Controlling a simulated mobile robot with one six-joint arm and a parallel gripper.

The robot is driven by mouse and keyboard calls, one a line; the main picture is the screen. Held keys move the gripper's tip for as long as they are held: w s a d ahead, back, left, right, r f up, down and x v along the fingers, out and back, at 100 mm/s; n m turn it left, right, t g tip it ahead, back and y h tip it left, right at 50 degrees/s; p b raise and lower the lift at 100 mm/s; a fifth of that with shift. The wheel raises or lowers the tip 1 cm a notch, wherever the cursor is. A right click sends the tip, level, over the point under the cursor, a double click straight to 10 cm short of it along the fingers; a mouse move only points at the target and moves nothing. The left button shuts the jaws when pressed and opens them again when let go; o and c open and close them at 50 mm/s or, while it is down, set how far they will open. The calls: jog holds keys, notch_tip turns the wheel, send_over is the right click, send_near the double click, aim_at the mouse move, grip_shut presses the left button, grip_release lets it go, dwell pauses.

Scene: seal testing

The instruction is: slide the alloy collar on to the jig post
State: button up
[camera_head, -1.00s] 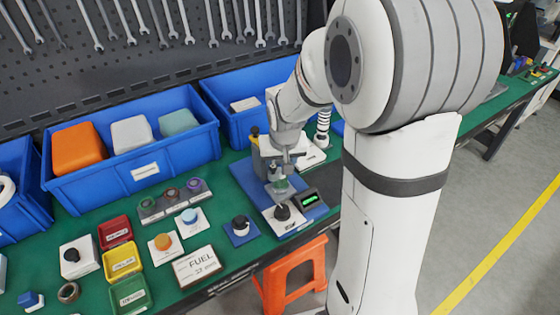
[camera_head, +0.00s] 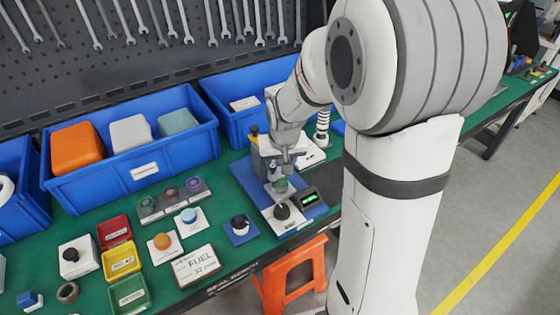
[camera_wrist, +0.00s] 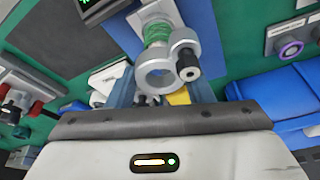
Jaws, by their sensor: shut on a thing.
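My gripper (camera_head: 284,163) is low over the blue-based test jig (camera_head: 244,176). In the wrist view, my gripper (camera_wrist: 162,92) is shut on the alloy collar (camera_wrist: 143,79), a silver ring with a round open hole. A small black-tipped cylinder (camera_wrist: 187,62) sits beside the ring. The jig post (camera_wrist: 155,32), with green wrapped around it, stands just beyond the ring on a silver base. The ring appears close to the post's end, its hole showing. Whether they touch is unclear. In the head view the gripper largely hides the collar.
A small display (camera_head: 308,198) and a black knob (camera_head: 282,211) sit at the jig's front. Another black knob (camera_head: 240,223) stands to the left. Blue bins (camera_head: 130,165) line the back. A spring-like post (camera_head: 323,125) stands close behind the gripper.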

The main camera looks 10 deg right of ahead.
jog(key=shift+f+b, duration=0.35)
jog(key=o, duration=1.1)
jog(key=shift+o, duration=0.2)
notch_tip(320, 180, up, 7)
jog(key=p, duration=0.4)
jog(key=shift+p, duration=0.35)
dwell(0.4)
jog(key=s+r, duration=0.3)
jog(key=s, duration=0.7)
jog(key=s+r, duration=0.4)
jog(key=s, duration=0.6)
jog(key=shift+s+r+n, duration=0.2)
jog(key=shift+n, duration=0.2)
